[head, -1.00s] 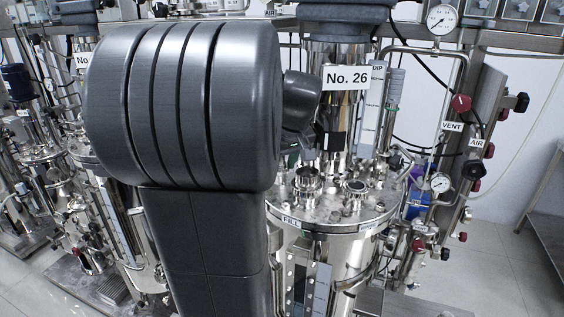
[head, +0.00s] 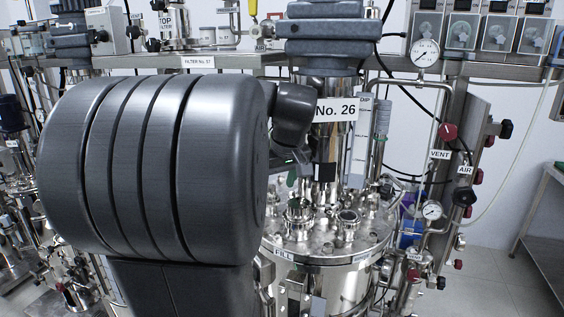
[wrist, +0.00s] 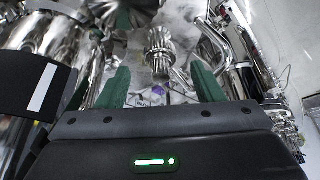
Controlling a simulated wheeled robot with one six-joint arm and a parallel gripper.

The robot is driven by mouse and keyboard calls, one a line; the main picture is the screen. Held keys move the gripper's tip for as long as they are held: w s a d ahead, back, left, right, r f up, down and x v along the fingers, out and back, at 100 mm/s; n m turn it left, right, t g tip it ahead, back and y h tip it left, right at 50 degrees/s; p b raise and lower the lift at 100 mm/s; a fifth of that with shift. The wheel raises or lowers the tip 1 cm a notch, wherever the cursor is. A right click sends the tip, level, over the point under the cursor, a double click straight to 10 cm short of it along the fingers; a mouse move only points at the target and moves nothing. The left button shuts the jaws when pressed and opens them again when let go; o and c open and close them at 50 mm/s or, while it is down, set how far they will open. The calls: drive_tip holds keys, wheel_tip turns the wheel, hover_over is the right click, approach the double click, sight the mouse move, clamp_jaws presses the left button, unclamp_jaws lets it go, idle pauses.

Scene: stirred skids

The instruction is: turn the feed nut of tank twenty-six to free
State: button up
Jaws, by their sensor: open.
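Tank twenty-six, labelled No. 26 (head: 336,110), stands right of centre in the head view. Its steel lid (head: 325,245) carries several ports and fittings, with a FILL label (head: 284,254) at the front rim. My gripper (wrist: 162,84) has two green fingers, spread apart with nothing between the tips. In the wrist view a shiny ribbed fitting (wrist: 160,48) stands beyond the fingers, roughly centred between them. I cannot tell whether it is the feed nut. In the head view my arm hides most of my gripper, which is near the tank's column above the lid.
VENT (head: 440,154) and AIR (head: 465,170) valves and a pressure gauge (head: 425,53) stand on pipework right of the tank.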

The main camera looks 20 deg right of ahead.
drive_tip(key=v, duration=0.9)
drive_tip(key=shift+s, duration=0.15)
idle(0.7)
